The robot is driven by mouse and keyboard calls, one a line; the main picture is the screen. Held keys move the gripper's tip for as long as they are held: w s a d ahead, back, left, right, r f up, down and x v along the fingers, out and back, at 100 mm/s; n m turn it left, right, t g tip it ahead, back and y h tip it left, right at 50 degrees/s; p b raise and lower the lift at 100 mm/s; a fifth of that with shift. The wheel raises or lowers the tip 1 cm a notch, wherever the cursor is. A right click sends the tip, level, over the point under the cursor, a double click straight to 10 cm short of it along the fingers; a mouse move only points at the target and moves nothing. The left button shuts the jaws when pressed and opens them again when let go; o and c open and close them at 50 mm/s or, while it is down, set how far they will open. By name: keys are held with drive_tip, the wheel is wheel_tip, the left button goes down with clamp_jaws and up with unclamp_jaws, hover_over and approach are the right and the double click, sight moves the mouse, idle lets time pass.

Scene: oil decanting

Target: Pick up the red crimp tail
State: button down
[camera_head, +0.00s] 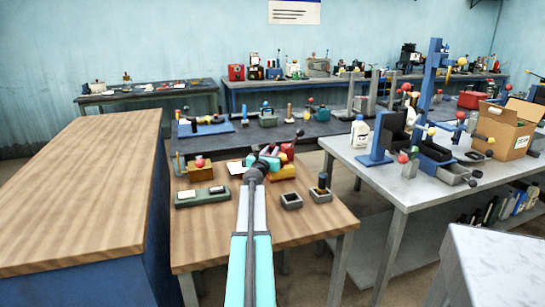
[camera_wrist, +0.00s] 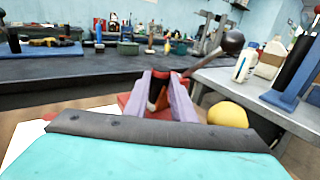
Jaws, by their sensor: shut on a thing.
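My gripper (camera_wrist: 163,78) shows in the wrist view as two pale purple fingers closed around a dark red piece (camera_wrist: 162,99), which looks like the red crimp tail. The fingers hide most of it, so its shape and how deep it sits cannot be told. Whether the held piece is clear of that device cannot be told.
A lever with a black ball knob (camera_wrist: 232,40) rises right beside the fingers, and a yellow ball (camera_wrist: 228,115) is close on the right. A green-grey tray (camera_head: 203,197), a small grey box (camera_head: 291,201) and a dark cylinder (camera_head: 322,183) stand on the wooden table (camera_head: 310,228).

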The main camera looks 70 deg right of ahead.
drive_tip(key=shift+r, duration=0.15)
wheel_tip(320, 180, up, 10)
drive_tip(key=p, duration=0.3)
idle(0.7)
